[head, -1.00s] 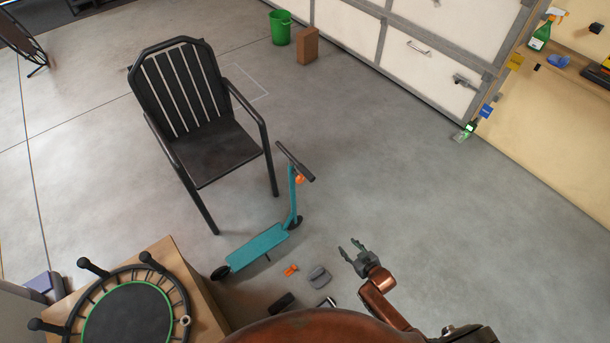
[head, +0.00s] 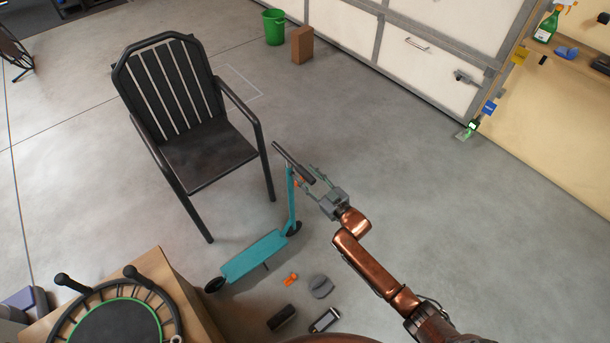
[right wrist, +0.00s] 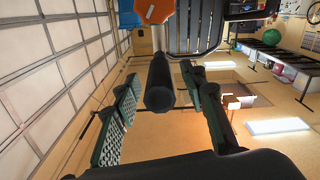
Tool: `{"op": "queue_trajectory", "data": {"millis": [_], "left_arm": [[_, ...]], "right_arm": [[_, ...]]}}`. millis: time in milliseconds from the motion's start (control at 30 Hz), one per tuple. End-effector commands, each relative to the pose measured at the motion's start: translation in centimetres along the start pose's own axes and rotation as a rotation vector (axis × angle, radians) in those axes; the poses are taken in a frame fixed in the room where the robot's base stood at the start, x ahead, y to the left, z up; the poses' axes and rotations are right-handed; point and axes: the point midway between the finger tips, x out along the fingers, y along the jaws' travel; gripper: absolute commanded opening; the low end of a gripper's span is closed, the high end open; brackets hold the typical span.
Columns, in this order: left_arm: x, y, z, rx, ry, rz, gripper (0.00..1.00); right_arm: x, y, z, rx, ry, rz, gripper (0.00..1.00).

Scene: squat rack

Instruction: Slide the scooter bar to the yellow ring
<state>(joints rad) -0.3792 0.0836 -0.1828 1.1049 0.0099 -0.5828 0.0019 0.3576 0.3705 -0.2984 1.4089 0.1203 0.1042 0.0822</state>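The teal scooter (head: 256,253) stands upright on the floor in the head view, its stem rising at the right end. Its black handlebar (head: 286,157) tops the stem, with an orange part below it. My right gripper (head: 307,180) is open at the handlebar's near end. In the right wrist view the bar's dark rounded end (right wrist: 160,92) lies between the two spread fingers, with visible gaps on both sides. The fingers partly cover the orange part in the head view. I cannot make out a yellow ring. My left gripper is not in view.
A black chair (head: 205,155) stands close behind the scooter. An orange piece (head: 291,279), a grey object (head: 320,287) and other small items lie on the floor nearby. Floor to the right is clear.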

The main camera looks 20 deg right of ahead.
Motion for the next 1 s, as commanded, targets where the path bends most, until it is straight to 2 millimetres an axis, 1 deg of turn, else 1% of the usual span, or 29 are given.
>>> {"op": "queue_trajectory", "data": {"millis": [33,133,400,467,900,1000], "left_arm": [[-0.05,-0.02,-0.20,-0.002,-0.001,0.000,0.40],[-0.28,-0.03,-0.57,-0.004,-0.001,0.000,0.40],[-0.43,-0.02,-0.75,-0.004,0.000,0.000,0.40],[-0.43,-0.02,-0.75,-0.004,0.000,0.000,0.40],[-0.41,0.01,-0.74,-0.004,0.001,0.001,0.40],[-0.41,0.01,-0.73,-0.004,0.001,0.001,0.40]], "right_arm": [[0.43,-0.06,0.15,0.001,0.000,0.000,0.39],[0.91,-0.04,0.07,0.001,-0.001,0.000,0.39],[1.04,0.00,-0.01,0.001,-0.001,0.000,0.39],[1.03,0.00,-0.01,0.001,-0.001,0.000,0.35],[1.00,0.01,0.02,0.001,-0.001,0.000,0.05],[1.00,0.01,0.02,0.001,-0.001,0.000,0.00]]}}
